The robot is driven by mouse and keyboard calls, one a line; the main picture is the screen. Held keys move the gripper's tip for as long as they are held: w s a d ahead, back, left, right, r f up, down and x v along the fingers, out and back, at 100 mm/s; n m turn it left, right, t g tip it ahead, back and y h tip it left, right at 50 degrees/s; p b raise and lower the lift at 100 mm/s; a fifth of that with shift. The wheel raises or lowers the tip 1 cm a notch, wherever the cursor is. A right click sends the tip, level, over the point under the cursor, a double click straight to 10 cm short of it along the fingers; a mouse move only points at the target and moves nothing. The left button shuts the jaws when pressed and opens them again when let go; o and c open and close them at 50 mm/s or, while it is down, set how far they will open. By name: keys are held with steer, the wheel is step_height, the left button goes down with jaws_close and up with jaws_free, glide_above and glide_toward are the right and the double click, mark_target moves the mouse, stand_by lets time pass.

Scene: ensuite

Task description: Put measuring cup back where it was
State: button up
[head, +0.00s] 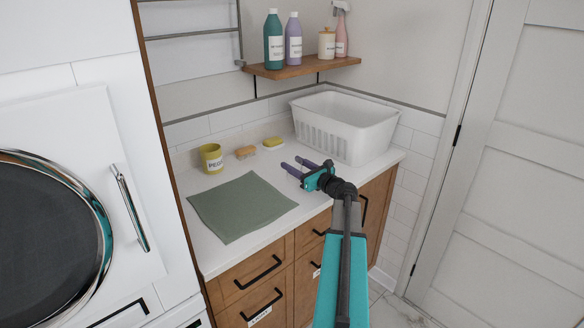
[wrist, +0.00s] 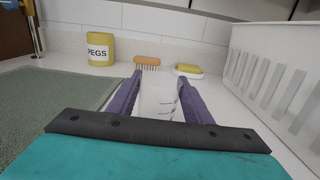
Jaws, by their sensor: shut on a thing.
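The measuring cup (wrist: 158,98) is a clear, whitish cup with dark graduation marks, seen in the wrist view. My gripper (wrist: 158,85) has its two purple fingers on either side of the cup, shut on it. In the head view my gripper (head: 306,165) is low over the counter, right of the green mat and in front of the white basket. The cup cannot be made out in the head view. I cannot tell whether its base touches the counter.
A yellow PEGS pot (head: 212,158), a wooden brush (head: 246,152) and a yellow sponge (head: 273,143) stand along the back of the counter (head: 215,255). A white basket (head: 345,130) is at right, a green mat (head: 240,207) at left. A shelf (head: 300,68) with bottles hangs above.

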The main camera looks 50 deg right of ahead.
steer(key=shift+f, duration=0.15)
steer(key=o, duration=1.1)
steer(key=shift+r, duration=0.2)
steer(key=s, duration=0.4)
steer(key=s+b, duration=0.1)
steer(key=s, duration=0.3)
steer(key=s+a+b, duration=0.1)
steer(key=s, duration=0.3)
steer(key=shift+d, duration=0.1)
steer(key=shift+s+f, duration=0.1)
steer(key=shift+s, duration=0.05)
